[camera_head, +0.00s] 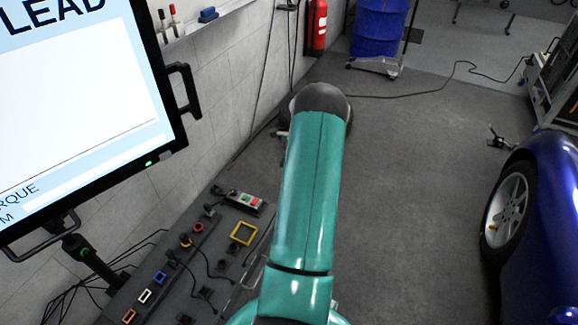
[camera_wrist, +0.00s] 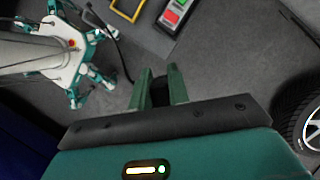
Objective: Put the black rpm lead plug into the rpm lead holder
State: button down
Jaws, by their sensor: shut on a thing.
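My gripper (camera_wrist: 159,76) shows in the wrist view with its two green fingers close together. They are shut on a small black thing, the black rpm lead plug (camera_wrist: 160,92), which is mostly hidden between them. A black lead (camera_wrist: 122,52) runs from the top of the wrist view down towards the fingers. In the head view my teal arm reaches away from me, and the gripper and plug are hidden. I cannot tell which fitting on the grey bench (camera_head: 222,243) is the rpm lead holder; a yellow square frame (camera_head: 243,233) lies on that bench.
A button box (camera_head: 244,201) with red and green buttons stands on the bench, near blue (camera_head: 160,278), white and orange frames and loose cables. A large screen (camera_head: 80,110) is at left. A blue car (camera_head: 545,220) is at right; the floor between is open.

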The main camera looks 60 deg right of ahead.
jog(key=shift+w+a, duration=1.4)
jog(key=shift+a, duration=12.45)
jog(key=shift+w, duration=3.1)
jog(key=shift+s+f, duration=0.1)
jog(key=shift+f, duration=8.3)
